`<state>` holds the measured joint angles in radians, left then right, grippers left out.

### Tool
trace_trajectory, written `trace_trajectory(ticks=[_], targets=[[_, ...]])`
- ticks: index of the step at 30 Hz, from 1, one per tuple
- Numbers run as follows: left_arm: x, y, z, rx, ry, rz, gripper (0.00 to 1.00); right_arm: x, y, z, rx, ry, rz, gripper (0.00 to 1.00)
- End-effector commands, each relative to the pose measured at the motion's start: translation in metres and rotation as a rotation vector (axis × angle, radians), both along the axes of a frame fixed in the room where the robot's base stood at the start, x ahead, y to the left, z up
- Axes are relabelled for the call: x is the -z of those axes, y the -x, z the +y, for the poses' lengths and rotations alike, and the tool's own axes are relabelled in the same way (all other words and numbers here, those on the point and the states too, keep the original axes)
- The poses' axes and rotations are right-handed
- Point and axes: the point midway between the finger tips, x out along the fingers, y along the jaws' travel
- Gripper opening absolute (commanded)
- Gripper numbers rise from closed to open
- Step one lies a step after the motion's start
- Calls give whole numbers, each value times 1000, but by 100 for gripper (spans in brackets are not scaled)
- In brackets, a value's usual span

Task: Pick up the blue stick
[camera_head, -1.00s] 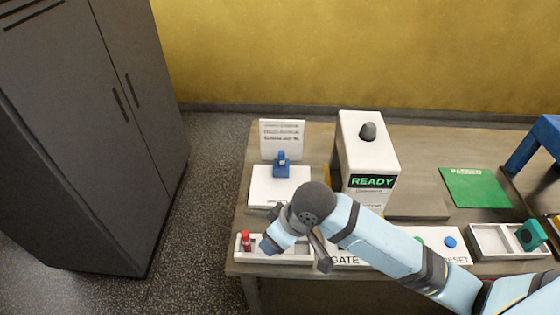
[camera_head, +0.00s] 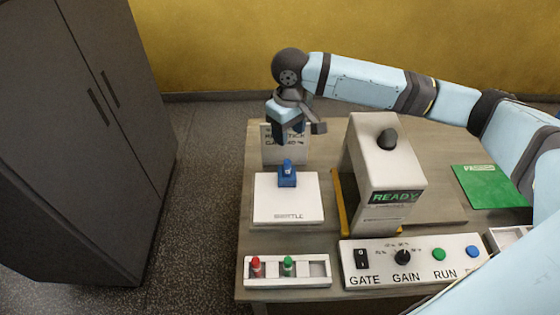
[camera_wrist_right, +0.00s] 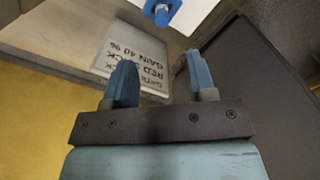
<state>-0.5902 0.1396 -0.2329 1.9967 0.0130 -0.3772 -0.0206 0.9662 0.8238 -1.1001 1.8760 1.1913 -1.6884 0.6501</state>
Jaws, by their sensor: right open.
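The blue stick (camera_head: 287,166) stands upright in a blue holder (camera_head: 287,180) on the white shuttle plate (camera_head: 262,207). In the right wrist view, the stick (camera_wrist_right: 161,14) shows at the top edge, beyond the fingertips. My right gripper (camera_head: 287,132) is above and behind the stick, in front of the sign card, and points down. Its two blue fingers (camera_wrist_right: 162,68) are apart with nothing between them. My left gripper is in neither view.
A sign card (camera_head: 284,155) stands behind the plate. A white machine reading READY (camera_head: 362,150) stands to the right. In front are a tray (camera_head: 318,282) with red and green sticks and a control panel (camera_head: 350,250). A green mat (camera_head: 485,187) lies farther right.

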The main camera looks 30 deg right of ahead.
Motion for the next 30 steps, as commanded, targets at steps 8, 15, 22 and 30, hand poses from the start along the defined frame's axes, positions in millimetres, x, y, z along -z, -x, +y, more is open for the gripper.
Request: trace_trajectory(ticks=[8, 15, 22, 30], targets=[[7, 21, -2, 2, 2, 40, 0, 53, 1, 0, 1, 1, 4, 51], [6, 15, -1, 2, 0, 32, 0, 79, 0, 0, -1, 0, 1, 51], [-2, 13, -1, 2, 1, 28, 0, 104, -4, 2, -1, 2, 3, 51], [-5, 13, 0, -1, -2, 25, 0, 131, -5, 3, -2, 1, 0, 51]])
